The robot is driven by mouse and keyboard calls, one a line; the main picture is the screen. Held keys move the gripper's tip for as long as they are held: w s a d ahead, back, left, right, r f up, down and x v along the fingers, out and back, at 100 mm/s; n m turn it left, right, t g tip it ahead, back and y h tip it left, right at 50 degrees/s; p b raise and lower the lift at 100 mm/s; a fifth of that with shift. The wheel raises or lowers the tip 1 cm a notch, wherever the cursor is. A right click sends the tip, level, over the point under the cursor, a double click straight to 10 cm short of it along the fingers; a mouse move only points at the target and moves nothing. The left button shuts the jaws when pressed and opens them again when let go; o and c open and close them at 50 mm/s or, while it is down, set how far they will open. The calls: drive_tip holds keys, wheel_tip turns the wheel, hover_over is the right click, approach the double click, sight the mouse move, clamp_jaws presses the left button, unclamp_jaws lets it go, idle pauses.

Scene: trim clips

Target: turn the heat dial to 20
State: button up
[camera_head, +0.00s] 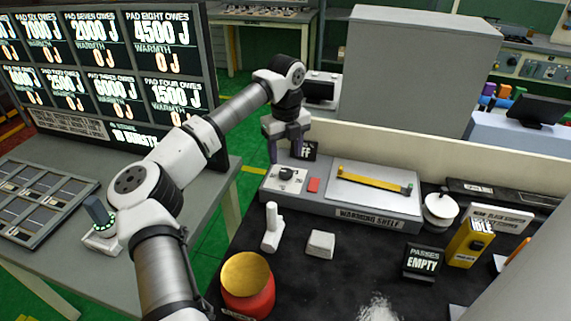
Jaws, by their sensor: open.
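The heat dial (286,173) is a dark knob on a white plate at the left end of the grey warming shelf (377,211). Its exact setting is too small to read. My gripper (287,158) points down just above and behind the dial. Its fingers are open, one on the left and one on the right, with nothing held between them. I cannot tell whether either finger touches the dial. A small black sign ending in "FF" (309,150) is partly hidden behind my gripper.
A red button (314,185) is beside the dial, and a yellow strip (370,178) lies on the shelf. A white upright handle (272,228), white block (320,244) and red pot (247,292) stand in front. Boards of numbers (94,60) stand left.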

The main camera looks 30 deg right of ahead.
sight(286, 172)
wheel_tip(286, 172, down, 6)
drive_tip(key=shift+f+p, duration=0.15)
drive_tip(key=shift+p, duration=0.7)
drive_tip(key=c, duration=1)
